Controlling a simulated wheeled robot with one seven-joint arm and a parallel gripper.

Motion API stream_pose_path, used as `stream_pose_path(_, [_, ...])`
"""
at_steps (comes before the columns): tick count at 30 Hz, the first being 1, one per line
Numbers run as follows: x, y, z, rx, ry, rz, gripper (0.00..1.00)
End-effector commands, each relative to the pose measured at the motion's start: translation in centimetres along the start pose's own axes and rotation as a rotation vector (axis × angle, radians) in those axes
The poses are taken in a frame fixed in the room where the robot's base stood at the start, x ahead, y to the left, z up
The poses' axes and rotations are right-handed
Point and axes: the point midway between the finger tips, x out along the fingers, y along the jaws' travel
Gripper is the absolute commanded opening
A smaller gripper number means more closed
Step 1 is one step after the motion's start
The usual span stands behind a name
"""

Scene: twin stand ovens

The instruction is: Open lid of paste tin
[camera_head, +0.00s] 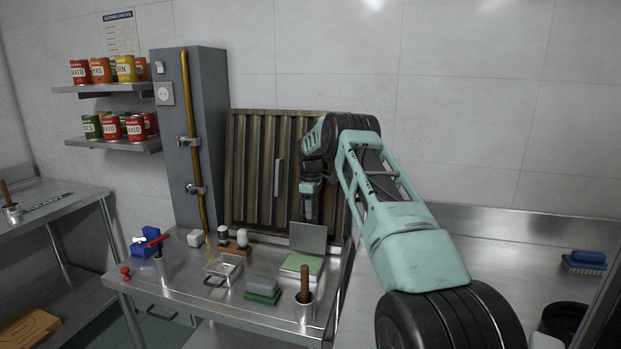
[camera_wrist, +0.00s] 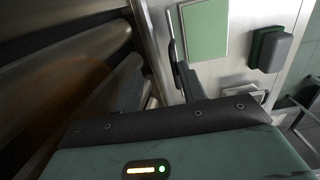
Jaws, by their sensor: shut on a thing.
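The paste tin (camera_head: 301,266) is a flat tin with a green face, on the steel table in the head view. Its grey lid (camera_head: 308,238) stands raised, roughly upright, at the tin's back edge. My gripper (camera_head: 311,217) points down from above and is shut on the lid's upper edge. In the wrist view the green paste surface (camera_wrist: 204,30) is uncovered at the top, and the dark lid shows nearly edge-on (camera_wrist: 173,55) by my fingers. My gripper's body hides part of the grip.
A green-and-grey block (camera_head: 263,289), a clear tray (camera_head: 222,268) and a metal cup with a wooden handle (camera_head: 304,303) stand near the tin. A ribbed metal panel (camera_head: 250,170) rises close behind. Shelves of cans (camera_head: 112,88) hang at the left.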

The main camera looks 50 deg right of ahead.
Motion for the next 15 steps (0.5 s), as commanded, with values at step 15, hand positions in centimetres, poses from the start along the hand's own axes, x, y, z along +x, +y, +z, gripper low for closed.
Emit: stream_pose_path(15, [-13.3, 0.2, -0.1, 0.003, 0.02, 0.035, 0.16])
